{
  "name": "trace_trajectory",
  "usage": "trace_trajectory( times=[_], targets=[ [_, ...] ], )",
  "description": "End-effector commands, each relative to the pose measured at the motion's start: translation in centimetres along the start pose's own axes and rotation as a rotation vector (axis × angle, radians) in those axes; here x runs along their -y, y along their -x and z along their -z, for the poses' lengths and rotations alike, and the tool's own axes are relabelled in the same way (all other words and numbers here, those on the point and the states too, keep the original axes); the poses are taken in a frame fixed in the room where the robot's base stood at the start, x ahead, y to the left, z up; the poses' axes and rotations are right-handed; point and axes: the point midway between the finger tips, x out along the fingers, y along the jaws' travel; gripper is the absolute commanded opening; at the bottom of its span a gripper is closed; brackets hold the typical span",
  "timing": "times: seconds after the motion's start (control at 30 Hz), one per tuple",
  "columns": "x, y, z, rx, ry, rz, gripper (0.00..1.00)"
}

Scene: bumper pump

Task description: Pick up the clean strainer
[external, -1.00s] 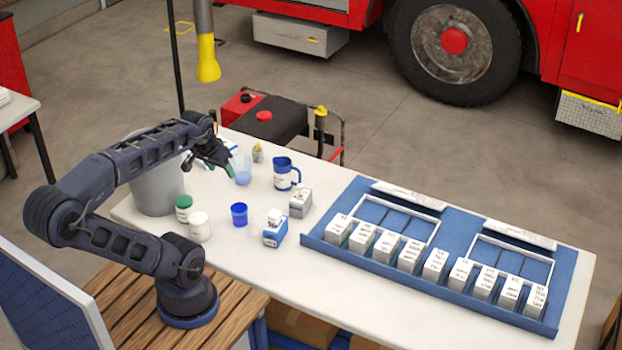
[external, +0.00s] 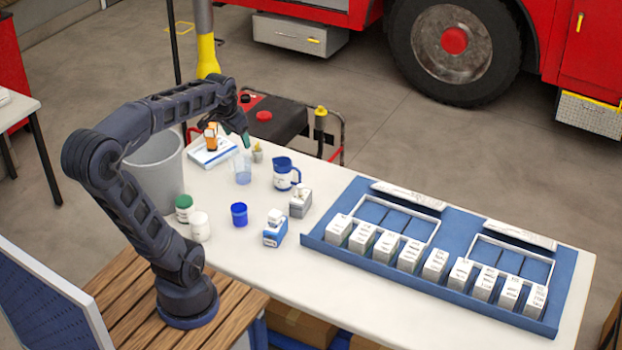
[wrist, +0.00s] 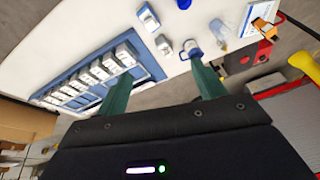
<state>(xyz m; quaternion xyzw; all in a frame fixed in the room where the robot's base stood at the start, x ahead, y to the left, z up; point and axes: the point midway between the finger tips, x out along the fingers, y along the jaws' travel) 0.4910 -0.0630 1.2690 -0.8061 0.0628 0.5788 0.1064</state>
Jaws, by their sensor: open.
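I cannot tell for certain which thing is the clean strainer. A translucent pale-blue cup (external: 243,171) stands on the white table at the back left, and it also shows in the wrist view (wrist: 219,31). A blue jug (external: 284,175) with a white label stands to its right. A small dark blue cup (external: 239,214) is nearer the front. My gripper (external: 245,140) is above the back-left part of the table, apart from these things. In the wrist view my gripper's green fingers (wrist: 162,64) are spread wide with nothing between them.
A grey bin (external: 157,178), a green-lidded jar (external: 184,208) and a white jar (external: 199,229) stand at the left. An orange item (external: 211,134) rests on a white-and-blue pack (external: 212,154). A blue rack (external: 455,222) with several white boxes fills the right.

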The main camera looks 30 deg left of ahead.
Motion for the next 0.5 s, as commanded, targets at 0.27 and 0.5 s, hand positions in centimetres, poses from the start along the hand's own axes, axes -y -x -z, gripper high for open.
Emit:
trace_trajectory(
  times=[0.27,0.5],
  targets=[
    [3.7,-1.9,7.2,0.049,-0.154,-0.012,0.69],
    [7.2,-4.7,12.9,0.084,-0.288,-0.033,0.69]
  ],
)
